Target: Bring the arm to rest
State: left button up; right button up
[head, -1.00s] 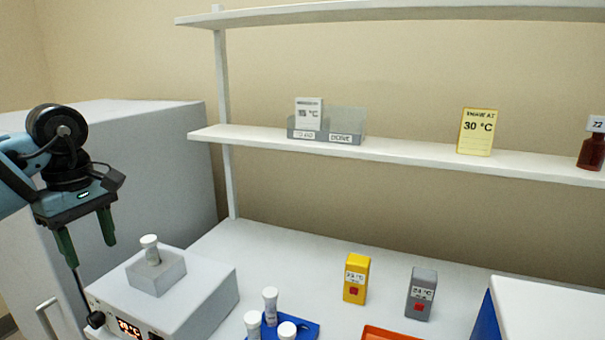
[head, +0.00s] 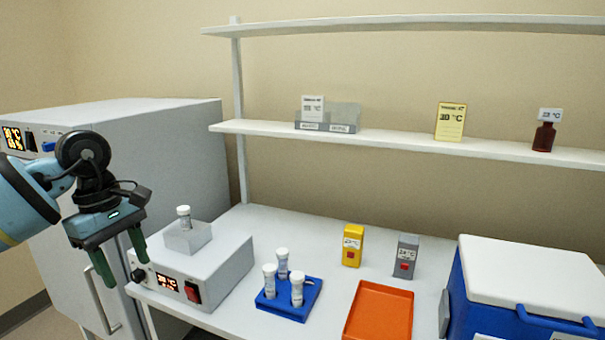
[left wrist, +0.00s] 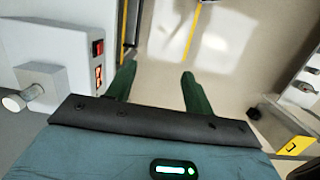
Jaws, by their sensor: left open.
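My left gripper (head: 122,268) is open and empty, with its two green fingers pointing down. It hangs in front of the grey cabinet, just left of the heater box (head: 200,268). In the left wrist view the two fingers (left wrist: 156,85) stand apart with only the floor between them. The heater box shows at the left of that view (left wrist: 45,55). My right gripper is not in view.
A capped vial (head: 184,217) stands in the heater's block. A blue rack (head: 290,308) with 3 vials, an orange tray (head: 380,312), yellow (head: 352,246) and grey (head: 406,257) timers and a blue-and-white cooler (head: 525,285) occupy the bench. A shelf (head: 400,143) runs above.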

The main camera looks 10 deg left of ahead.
pick_arm(q)
jog(key=s+d+f+n+t+h, duration=0.2)
jog(key=d+f+n+h, duration=0.4)
jog(key=d, duration=0.4)
jog(key=s+d+f+n+t+h, duration=0.2)
jog(key=d+f+n+t+h, duration=0.15)
jog(key=d+n+h, duration=0.55)
jog(key=s+d+f+n+t+h, duration=0.1)
jog(key=d+f+n+h, duration=0.4)
jog(key=d, duration=0.5)
jog(key=s+a+f+n+t+y, duration=0.25)
jog(key=f+n+t+y, duration=0.35)
jog(key=n, duration=0.6)
jog(key=s+a+f+n+t+y, duration=0.1)
jog(key=a+f+n+t+y, duration=0.3)
jog(key=f+n+y, duration=0.45)
jog(key=s+a+f+n+g+y, duration=0.2)
jog(key=s+a+f+n+g, duration=0.1)
jog(key=s+f+n, duration=0.4)
jog(key=s+a+f+n+g+y, duration=0.3)
jog(key=s+f+n, duration=0.5)
jog(key=s, duration=0.5)
notch_tip(320, 180, down, 2)
jog(key=shift+s+a+f+g, duration=0.1)
jog(key=shift+s+a+g, duration=0.05)
jog(key=shift+a+g, duration=0.7)
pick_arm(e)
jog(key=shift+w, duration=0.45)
